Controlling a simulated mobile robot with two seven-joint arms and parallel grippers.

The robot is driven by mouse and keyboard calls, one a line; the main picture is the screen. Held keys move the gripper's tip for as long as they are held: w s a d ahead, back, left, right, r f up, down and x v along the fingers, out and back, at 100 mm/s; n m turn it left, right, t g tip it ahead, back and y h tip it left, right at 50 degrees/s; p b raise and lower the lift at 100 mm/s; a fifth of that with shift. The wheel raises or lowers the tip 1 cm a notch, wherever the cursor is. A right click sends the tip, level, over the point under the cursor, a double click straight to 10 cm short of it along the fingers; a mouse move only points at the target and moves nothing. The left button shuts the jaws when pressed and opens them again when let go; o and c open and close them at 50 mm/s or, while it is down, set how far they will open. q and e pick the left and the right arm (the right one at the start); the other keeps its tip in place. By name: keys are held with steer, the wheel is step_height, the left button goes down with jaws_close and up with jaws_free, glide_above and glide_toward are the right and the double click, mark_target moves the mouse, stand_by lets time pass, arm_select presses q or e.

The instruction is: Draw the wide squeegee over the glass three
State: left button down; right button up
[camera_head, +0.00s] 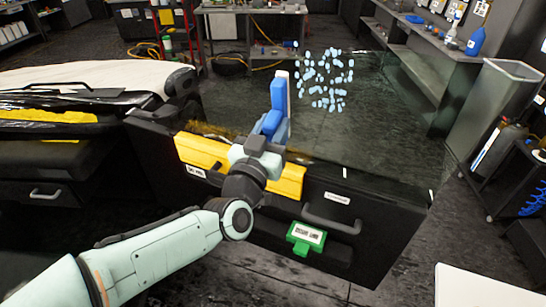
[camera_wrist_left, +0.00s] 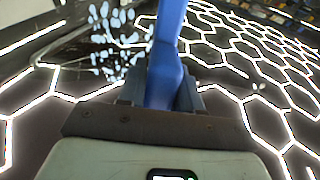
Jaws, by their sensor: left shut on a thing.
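The wide squeegee (camera_head: 278,100) has a blue handle and a pale strip along one edge, standing upright in the head view. My left gripper (camera_head: 262,143) is shut on its blue handle (camera_wrist_left: 165,70), which rises between the fingers in the left wrist view. The glass (camera_head: 385,125) is a dark, see-through pane beyond and right of the gripper. Pale blue drops (camera_head: 325,78) cluster on it, right of the squeegee. Whether the squeegee touches the glass, I cannot tell. My right gripper is out of view.
A grey bin (camera_head: 490,110) and a shelf stand at right. Bright hexagon lights reflect in the wrist view.

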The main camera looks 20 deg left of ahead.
mark_target(289, 101)
arm_select(q)
steer(key=shift+m+h, duration=0.3)
steer(key=shift+h, duration=0.2)
steer(key=r, duration=0.1)
steer(key=s+d+r, duration=0.1)
steer(key=r, duration=0.1)
steer(key=shift+s+d+r, duration=0.3)
steer(key=shift+r, duration=0.05)
steer(key=shift+w+r+p, duration=0.25)
steer(key=shift+w+p, duration=0.1)
steer(key=shift+w, duration=0.1)
steer(key=shift+f+p+x, duration=0.1)
steer(key=shift+p+x, duration=0.5)
steer(key=shift+x, duration=0.5)
steer(key=shift+f+p+x, duration=0.15)
steer(key=shift+p+x, duration=0.4)
steer(key=shift+x, duration=0.5)
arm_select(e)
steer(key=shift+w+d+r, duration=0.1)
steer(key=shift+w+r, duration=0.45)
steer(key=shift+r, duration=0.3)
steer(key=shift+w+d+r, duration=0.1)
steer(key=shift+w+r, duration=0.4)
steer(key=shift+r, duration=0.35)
arm_select(q)
steer(key=shift+w+d+r, duration=0.15)
steer(key=shift+w, duration=0.55)
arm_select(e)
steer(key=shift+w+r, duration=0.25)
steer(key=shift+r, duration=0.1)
